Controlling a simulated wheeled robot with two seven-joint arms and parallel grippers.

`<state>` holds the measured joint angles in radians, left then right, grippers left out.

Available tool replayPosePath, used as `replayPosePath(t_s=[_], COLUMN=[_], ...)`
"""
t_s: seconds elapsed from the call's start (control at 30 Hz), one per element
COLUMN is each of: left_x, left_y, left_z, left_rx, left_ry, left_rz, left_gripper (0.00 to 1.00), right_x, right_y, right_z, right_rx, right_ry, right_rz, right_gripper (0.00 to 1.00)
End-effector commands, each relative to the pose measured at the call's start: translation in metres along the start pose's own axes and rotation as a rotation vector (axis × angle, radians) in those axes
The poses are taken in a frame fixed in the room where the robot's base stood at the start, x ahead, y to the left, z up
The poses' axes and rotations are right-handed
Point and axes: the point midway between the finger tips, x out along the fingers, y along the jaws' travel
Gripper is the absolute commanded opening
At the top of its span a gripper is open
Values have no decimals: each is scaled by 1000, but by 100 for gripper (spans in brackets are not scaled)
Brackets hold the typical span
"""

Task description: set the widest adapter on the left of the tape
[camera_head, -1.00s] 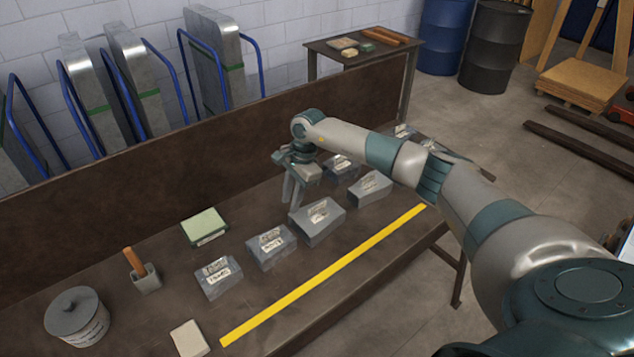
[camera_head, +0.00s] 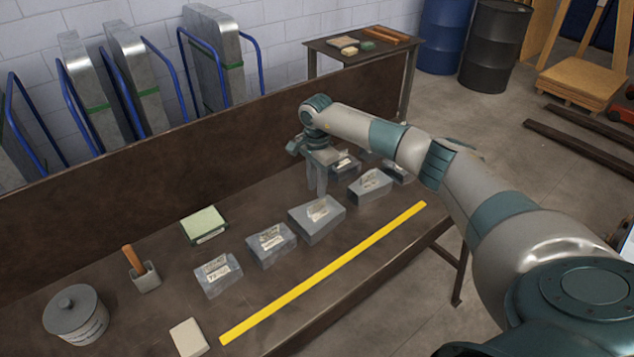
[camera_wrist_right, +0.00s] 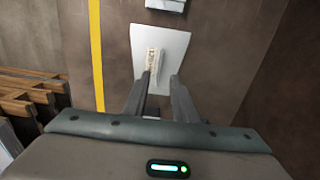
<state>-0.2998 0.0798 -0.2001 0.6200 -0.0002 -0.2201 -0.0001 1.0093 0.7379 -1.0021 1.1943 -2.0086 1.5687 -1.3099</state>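Several grey metal adapters with paper labels stand in a row on the brown bench, on the left, far side of the yellow tape (camera_head: 325,272). The largest-looking adapter (camera_head: 317,216) is mid-row. Others are the near adapter (camera_head: 218,276), the adapter beside it (camera_head: 271,245) and one farther along (camera_head: 370,185). My right gripper (camera_head: 317,192) hangs fingers-down just behind the largest-looking adapter. In the right wrist view its fingers (camera_wrist_right: 163,76) are apart, with a tapered adapter (camera_wrist_right: 160,45) beyond the tips; nothing appears gripped. My left gripper is out of view.
A lidded grey pot (camera_head: 76,315), a small holder with an orange-brown handle (camera_head: 146,278), a green-topped box (camera_head: 204,225) and a pale block (camera_head: 188,337) stand on the bench. A raised back panel (camera_head: 130,195) runs behind. Bench around the tape is clear.

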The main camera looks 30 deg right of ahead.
Motion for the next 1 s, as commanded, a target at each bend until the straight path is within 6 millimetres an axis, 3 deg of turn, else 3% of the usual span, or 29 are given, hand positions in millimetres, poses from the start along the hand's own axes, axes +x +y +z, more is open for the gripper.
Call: replayPosePath(t_s=[0.3, 0.5, 1.0], left_x=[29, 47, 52], left_y=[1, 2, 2], left_z=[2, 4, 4], left_rx=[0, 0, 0], left_ry=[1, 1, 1], left_rz=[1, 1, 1], left_gripper=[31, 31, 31], right_x=[49, 67, 73], right_y=[0, 0, 0], right_z=[0, 0, 0], right_rx=[0, 0, 0], right_ry=[0, -1, -1], right_rz=[1, 0, 1], right_gripper=[25, 25, 25])
